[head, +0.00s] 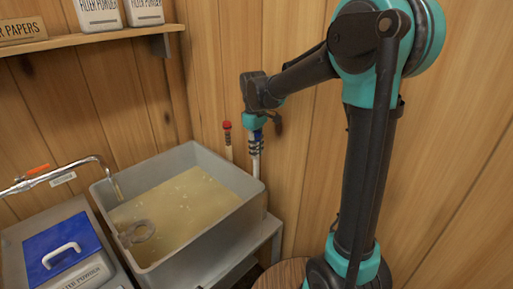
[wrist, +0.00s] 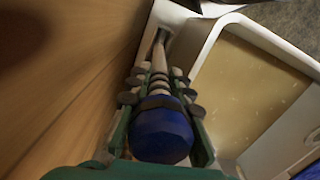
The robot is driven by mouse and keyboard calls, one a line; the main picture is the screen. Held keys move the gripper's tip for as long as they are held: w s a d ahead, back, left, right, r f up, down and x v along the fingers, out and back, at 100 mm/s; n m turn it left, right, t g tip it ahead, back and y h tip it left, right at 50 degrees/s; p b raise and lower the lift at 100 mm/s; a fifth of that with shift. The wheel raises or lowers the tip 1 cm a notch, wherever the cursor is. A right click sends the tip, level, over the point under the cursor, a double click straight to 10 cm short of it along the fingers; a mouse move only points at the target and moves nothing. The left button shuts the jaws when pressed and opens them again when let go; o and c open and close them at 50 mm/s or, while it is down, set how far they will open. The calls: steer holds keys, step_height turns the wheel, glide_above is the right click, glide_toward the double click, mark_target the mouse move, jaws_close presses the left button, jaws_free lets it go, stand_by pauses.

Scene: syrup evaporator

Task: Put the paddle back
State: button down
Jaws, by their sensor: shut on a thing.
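The paddle is held upright between the wooden wall and the grey tank; its blue handle end (wrist: 162,130) and pale shaft (wrist: 159,55) fill the middle of the wrist view. In the head view its pale lower part (head: 256,168) shows below my gripper (head: 255,141). My gripper is shut on the paddle just below the blue end, with its fingers (wrist: 158,90) on both sides of the handle. The shaft runs down to a pale recessed part (wrist: 178,22) beside the tank. The paddle's lower end is hidden, and I cannot tell whether it sits inside that part.
A red-topped stick (head: 227,140) stands close left of the paddle. A tap (head: 70,172), blue lid (head: 62,250) and shelf (head: 95,38) are farther left.

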steer(key=shift+f, duration=0.2)
steer(key=c, duration=0.6)
jaws_free()
steer(key=shift+c, duration=0.2)
steer(key=shift+r, duration=0.15)
steer(key=shift+w+a+r, duration=0.1)
steer(key=shift+r, duration=1.85)
steer(key=shift+w+a+r, duration=0.1)
steer(key=shift+r, duration=1.85)
steer(key=shift+s, duration=0.1)
